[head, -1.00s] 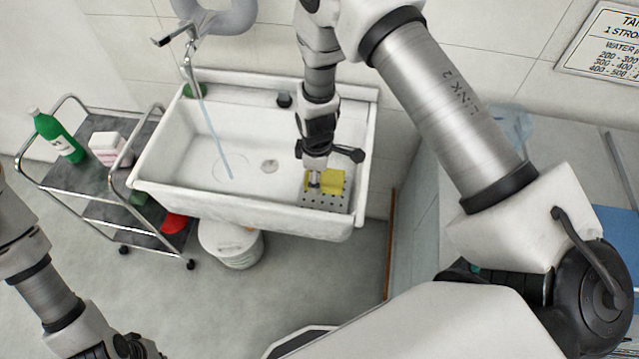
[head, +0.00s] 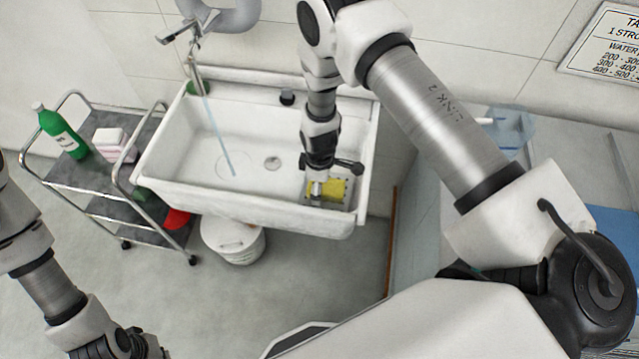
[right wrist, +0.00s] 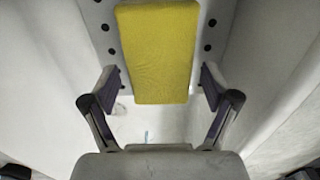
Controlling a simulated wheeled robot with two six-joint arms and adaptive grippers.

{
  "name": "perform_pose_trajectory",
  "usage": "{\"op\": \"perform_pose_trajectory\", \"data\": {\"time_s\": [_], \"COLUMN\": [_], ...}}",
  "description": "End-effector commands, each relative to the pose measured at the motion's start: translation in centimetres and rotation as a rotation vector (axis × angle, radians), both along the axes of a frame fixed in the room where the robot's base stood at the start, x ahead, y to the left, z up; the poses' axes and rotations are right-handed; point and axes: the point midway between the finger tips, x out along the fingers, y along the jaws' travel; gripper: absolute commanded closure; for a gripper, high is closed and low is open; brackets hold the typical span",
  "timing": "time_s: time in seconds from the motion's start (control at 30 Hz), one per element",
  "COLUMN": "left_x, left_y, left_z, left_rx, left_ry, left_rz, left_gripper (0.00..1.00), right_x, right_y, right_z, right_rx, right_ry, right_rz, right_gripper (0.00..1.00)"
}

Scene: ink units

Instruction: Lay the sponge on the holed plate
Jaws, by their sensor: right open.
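The yellow sponge (head: 337,187) lies on the holed plate (head: 345,201) at the right end of the white sink. In the right wrist view the sponge (right wrist: 158,50) lies flat on the plate (right wrist: 107,40), with dark holes showing on both sides of it. My right gripper (head: 318,192) is low over the plate and partly hides the sponge in the head view. Its open fingers (right wrist: 160,85) stand apart on either side of the sponge's near end, with gaps between. My left gripper (head: 125,346) is cut off at the bottom left; its fingers cannot be made out.
The sink (head: 245,150) has a tap and a thin water stream (head: 215,130) at its left. A trolley (head: 85,175) with a green bottle (head: 58,132) stands left. A white bucket (head: 233,240) stands below the sink. The sink wall is close to my right gripper.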

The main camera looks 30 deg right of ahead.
Motion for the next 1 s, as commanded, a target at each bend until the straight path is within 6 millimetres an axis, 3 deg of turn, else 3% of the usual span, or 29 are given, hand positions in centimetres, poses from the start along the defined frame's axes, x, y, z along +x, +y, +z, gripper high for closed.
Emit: {"op": "perform_pose_trajectory", "data": {"time_s": [0.23,0.63,0.77,1.0], "left_x": [0.0,0.0,0.0,0.0], "left_y": [0.0,0.0,0.0,0.0], "left_z": [-0.2,-2.0,-2.0,-2.0], "left_rx": [0.000,0.000,0.000,0.000], "left_ry": [0.000,0.000,0.000,0.000], "left_rz": [0.000,0.000,0.000,0.000], "left_gripper": [1.00,1.00,1.00,1.00], "right_x": [0.1,0.1,0.0,0.0], "right_y": [0.0,0.0,0.0,0.0], "right_z": [1.8,11.1,12.2,12.3], "right_rx": [0.000,0.000,0.000,0.000], "right_ry": [-0.004,-0.004,0.000,0.000], "right_rz": [0.001,0.000,0.000,0.000], "right_gripper": [0.14,0.14,0.14,0.14]}}
